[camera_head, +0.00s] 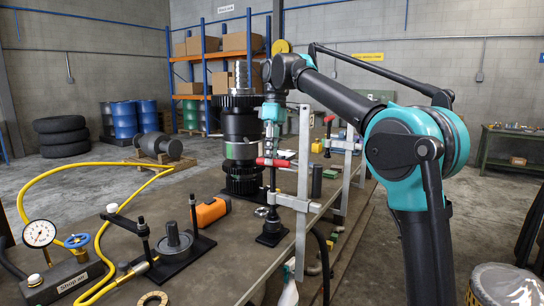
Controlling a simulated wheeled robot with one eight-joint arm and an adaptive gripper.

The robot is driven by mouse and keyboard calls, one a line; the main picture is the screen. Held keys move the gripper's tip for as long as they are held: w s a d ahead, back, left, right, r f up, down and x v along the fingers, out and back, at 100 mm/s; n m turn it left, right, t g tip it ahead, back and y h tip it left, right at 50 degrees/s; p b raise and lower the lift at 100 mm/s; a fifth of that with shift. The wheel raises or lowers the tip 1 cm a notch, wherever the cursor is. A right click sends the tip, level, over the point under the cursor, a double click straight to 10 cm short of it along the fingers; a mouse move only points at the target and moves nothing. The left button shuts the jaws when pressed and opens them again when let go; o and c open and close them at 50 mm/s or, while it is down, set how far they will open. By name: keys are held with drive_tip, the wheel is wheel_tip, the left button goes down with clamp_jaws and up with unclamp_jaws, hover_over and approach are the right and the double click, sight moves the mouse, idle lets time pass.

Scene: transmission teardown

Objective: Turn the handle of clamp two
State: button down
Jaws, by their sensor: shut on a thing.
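The nearer bar clamp has an upright silver bar (303,190) and a side arm at the bench edge. Its red handle (272,162) lies crosswise on top of a dark upright screw, with a black foot (272,234) below. My gripper (271,152) points straight down over this red handle and appears shut on it. The fingertips are small and dark, so the exact contact is hard to see. A second bar clamp (347,170) stands farther along the edge, with a red handle (330,119) beside it. No label shows which clamp is number two.
A tall black gear assembly (240,140) stands close left of my gripper. An orange tool (212,210), a small black press stand (173,245), a yellow hose (98,240) and a gauge (39,234) occupy the bench (110,190).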

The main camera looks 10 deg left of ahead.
drive_tip(key=n+h, duration=0.1)
drive_tip(key=n, duration=0.3)
drive_tip(key=shift+s+a+n, duration=0.1)
drive_tip(key=shift+s+n, duration=0.05)
drive_tip(key=shift+n, duration=0.25)
drive_tip(key=n, duration=0.3)
drive_tip(key=shift+s+n+h, duration=0.15)
drive_tip(key=shift+n+h, duration=0.15)
drive_tip(key=n+t, duration=0.1)
drive_tip(key=n, duration=0.3)
drive_tip(key=shift+s+h, duration=0.15)
drive_tip(key=shift+h, duration=0.15)
drive_tip(key=shift+s+n, duration=0.1)
drive_tip(key=shift+n, duration=1.7)
drive_tip(key=shift+t, duration=0.3)
drive_tip(key=c, duration=1.4)
unclamp_jaws()
